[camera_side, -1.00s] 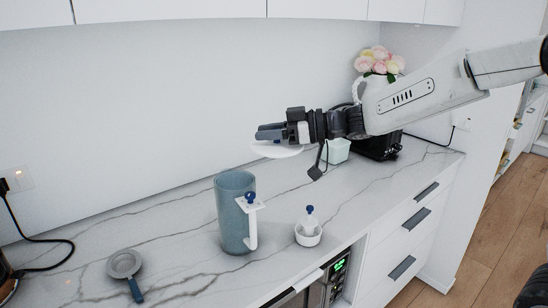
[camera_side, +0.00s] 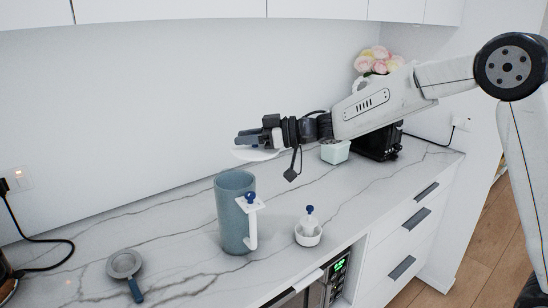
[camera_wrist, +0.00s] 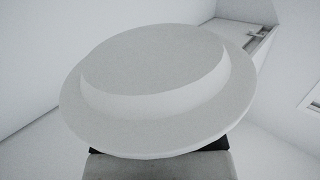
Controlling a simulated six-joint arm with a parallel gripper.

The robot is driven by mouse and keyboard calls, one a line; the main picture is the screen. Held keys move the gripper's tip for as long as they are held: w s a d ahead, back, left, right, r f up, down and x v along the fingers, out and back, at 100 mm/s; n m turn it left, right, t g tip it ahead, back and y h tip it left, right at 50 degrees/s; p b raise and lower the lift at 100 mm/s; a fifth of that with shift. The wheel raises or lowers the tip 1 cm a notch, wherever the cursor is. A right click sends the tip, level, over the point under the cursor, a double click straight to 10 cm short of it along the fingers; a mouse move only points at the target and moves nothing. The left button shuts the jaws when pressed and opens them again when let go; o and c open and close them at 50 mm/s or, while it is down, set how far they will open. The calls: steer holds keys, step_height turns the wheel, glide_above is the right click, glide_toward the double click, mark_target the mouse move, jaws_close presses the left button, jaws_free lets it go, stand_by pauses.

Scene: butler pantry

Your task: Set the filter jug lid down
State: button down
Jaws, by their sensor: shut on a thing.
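The filter jug lid (camera_side: 256,155) is a white disc held in the air above the counter, behind and a little to the right of the jug in the side view. My gripper (camera_side: 250,139) is shut on it. In the wrist view the lid (camera_wrist: 155,75) fills the middle, with a raised round centre and a flat rim. The blue-grey filter jug (camera_side: 232,212) stands upright on the counter with a white handle. A white plate with a blue knob (camera_side: 250,200) sits at the top of its handle. The inside of the jug is mostly hidden.
A small white bowl (camera_side: 308,236) holding a blue-topped item stands right of the jug. A grey strainer (camera_side: 124,264) lies at front left. A pale green cup (camera_side: 335,152), a black appliance and flowers stand at the back right. The marble counter (camera_side: 180,215) is clear left of the jug.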

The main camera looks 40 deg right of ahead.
steer(key=w+f, duration=0.4)
steer(key=w, duration=0.1)
steer(key=shift+w+a+f, duration=0.15)
steer(key=shift+a+f, duration=0.1)
steer(key=shift+a, duration=0.15)
steer(key=shift+w+f, duration=0.55)
steer(key=shift+f, duration=0.1)
steer(key=shift+w+a+f, duration=0.1)
steer(key=shift+w+f, duration=0.2)
steer(key=shift+f, duration=0.7)
steer(key=shift+w+f, duration=0.25)
steer(key=shift+f, duration=0.75)
steer(key=shift+f, duration=0.1)
steer(key=shift+c, duration=1.9)
jaws_free()
